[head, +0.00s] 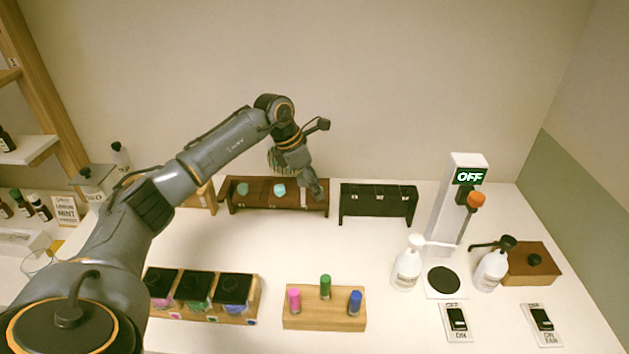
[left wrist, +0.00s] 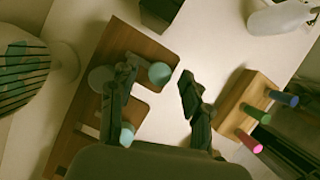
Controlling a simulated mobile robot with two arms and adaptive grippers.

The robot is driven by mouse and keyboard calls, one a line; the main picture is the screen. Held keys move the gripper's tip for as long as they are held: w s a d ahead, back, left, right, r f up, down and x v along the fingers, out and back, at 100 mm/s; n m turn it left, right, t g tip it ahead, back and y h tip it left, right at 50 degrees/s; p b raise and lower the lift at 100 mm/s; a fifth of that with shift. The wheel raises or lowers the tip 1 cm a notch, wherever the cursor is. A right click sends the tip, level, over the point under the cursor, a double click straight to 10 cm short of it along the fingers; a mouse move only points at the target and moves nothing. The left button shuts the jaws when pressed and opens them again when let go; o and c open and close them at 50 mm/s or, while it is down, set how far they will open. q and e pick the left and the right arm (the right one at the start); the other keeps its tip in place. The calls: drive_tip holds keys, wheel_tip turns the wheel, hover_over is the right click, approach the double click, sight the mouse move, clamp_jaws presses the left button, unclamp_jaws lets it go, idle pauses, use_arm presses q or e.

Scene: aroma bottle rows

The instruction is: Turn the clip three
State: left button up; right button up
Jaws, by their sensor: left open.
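A brown wooden rack (head: 272,207) stands against the back wall, with two teal round pieces, a left one (head: 243,189) and a middle one (head: 279,190), showing on it. My left gripper (head: 316,190) is over the rack's right end and hides what is there. In the left wrist view the gripper (left wrist: 160,75) is open, its fingers apart. A teal round piece (left wrist: 160,73) shows between the fingertips; I cannot tell if they touch it. Another teal piece (left wrist: 127,135) is partly hidden by the left finger. I cannot tell which part is clip three.
A black stand (head: 378,203) is just right of the rack. A wooden block (head: 324,322) with pink, green and blue pegs and a tray of black-lidded jars (head: 232,290) are in front. A white dispenser (head: 460,205) reading OFF stands right. The table between is clear.

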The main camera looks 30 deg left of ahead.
use_arm(q)
drive_tip(key=shift+f, duration=0.15)
drive_tip(key=shift+c, duration=0.4)
clamp_jaws()
